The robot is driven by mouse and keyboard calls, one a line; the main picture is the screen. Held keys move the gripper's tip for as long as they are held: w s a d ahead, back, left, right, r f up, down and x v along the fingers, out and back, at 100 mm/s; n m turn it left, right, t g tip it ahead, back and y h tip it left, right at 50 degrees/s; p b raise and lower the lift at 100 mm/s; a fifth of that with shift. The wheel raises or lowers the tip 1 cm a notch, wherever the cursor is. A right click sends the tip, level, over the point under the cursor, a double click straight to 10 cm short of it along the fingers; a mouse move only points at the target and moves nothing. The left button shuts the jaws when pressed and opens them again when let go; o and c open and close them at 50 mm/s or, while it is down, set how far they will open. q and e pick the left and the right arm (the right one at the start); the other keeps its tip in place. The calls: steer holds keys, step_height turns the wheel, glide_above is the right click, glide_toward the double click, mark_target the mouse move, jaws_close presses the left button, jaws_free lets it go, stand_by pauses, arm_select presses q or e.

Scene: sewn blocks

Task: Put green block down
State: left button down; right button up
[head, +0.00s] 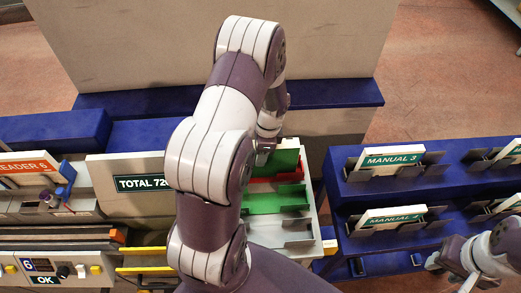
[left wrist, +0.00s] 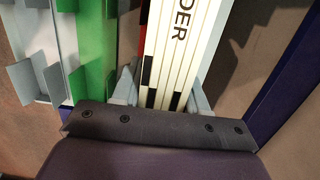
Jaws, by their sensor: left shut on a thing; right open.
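My left gripper (head: 264,157) reaches over a light tray (head: 305,248) with coloured slots. In the left wrist view its fingers (left wrist: 160,95) are shut on a block with a cream striped edge, black marks and the letters "DER" (left wrist: 180,45). In the head view the green block (head: 288,160) shows a green face at the gripper, beside the red slot (head: 262,179). Whether its lower edge touches the tray is hidden. A green slot piece (head: 277,201) lies nearer; it also shows in the left wrist view (left wrist: 95,45). My right gripper (head: 453,270) is open and empty at lower right.
A blue rack (head: 450,185) at right holds blocks labelled "MANUAL 3" (head: 391,160) and "MANUAL 4" (head: 392,217). A "TOTAL 720" panel (head: 143,184) stands left of my arm. A "READER 6" block (head: 30,168) is at far left. A tall beige panel (head: 330,40) rises behind.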

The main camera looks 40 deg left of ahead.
arm_select(q)
steer(key=c, duration=0.6)
jaws_free()
steer(key=shift+s+f, duration=0.1)
steer(key=r, duration=0.4)
steer(key=d+r+b, duration=0.1)
steer(key=r, duration=0.3)
steer(key=w+d+r+b, duration=0.1)
steer(key=r, duration=0.3)
steer(key=shift+d, duration=0.1)
steer(key=s+d+n+t+h, duration=0.1)
steer(key=s+d+n+t, duration=0.1)
steer(key=s+d+n, duration=0.7)
steer(key=d, duration=0.2)
steer(key=shift+s+d+n+t, duration=0.25)
steer(key=shift+d+n+t, duration=0.05)
steer(key=shift+d+n, duration=0.1)
